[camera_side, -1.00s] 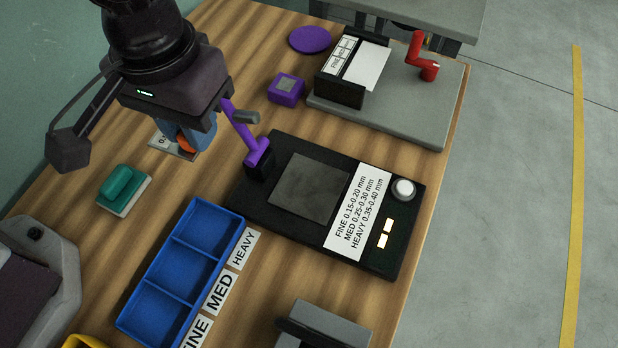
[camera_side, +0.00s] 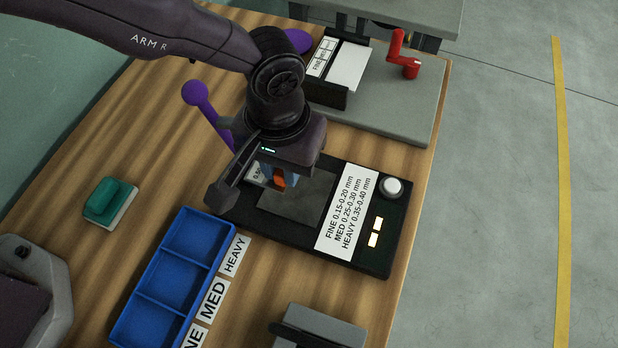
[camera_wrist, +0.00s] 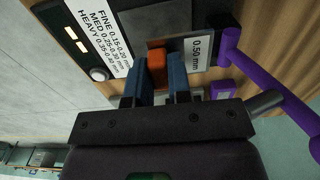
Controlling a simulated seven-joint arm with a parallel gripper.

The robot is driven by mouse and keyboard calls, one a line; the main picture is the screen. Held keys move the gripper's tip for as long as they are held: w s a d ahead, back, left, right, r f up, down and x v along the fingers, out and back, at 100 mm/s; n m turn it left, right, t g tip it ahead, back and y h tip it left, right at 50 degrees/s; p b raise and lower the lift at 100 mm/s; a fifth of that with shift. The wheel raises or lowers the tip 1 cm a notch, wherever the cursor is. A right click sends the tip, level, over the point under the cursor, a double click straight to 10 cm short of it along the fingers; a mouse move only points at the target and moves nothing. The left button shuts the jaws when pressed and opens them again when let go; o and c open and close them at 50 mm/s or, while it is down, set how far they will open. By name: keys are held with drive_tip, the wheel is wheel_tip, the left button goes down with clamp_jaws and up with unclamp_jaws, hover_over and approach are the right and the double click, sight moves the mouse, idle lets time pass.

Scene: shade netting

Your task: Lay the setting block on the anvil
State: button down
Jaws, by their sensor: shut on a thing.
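The setting block, a flat grey plate with a "0.50 mm" label (camera_wrist: 198,55) and an orange grip (camera_wrist: 157,65), is held by my gripper (camera_wrist: 157,82). The blue fingers are shut on the orange grip. In the side view my gripper (camera_side: 279,182) is over the back-left part of the anvil, and the block's label (camera_side: 258,174) shows left of the fingers. The anvil (camera_side: 292,207) is a dark grey square plate on the black gauge base; it also shows in the wrist view (camera_wrist: 170,18). I cannot tell whether the block touches it.
A purple lever with a ball end (camera_side: 195,92) rises behind my gripper, close to it. The thickness card (camera_side: 346,215), white button (camera_side: 391,187) and lit windows are on the base's right. A blue three-part tray (camera_side: 172,275) and a green-topped block (camera_side: 110,203) are left.

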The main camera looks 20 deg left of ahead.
hover_over(310, 194)
wheel_tip(310, 194, down, 4)
drive_tip(key=shift+a+f, duration=0.1)
drive_tip(key=shift+f, duration=1.7)
drive_tip(key=shift+f, duration=0.1)
drive_tip(key=c, duration=1.1)
unclamp_jaws()
drive_tip(key=shift+o, duration=0.2)
wheel_tip(310, 194, up, 12)
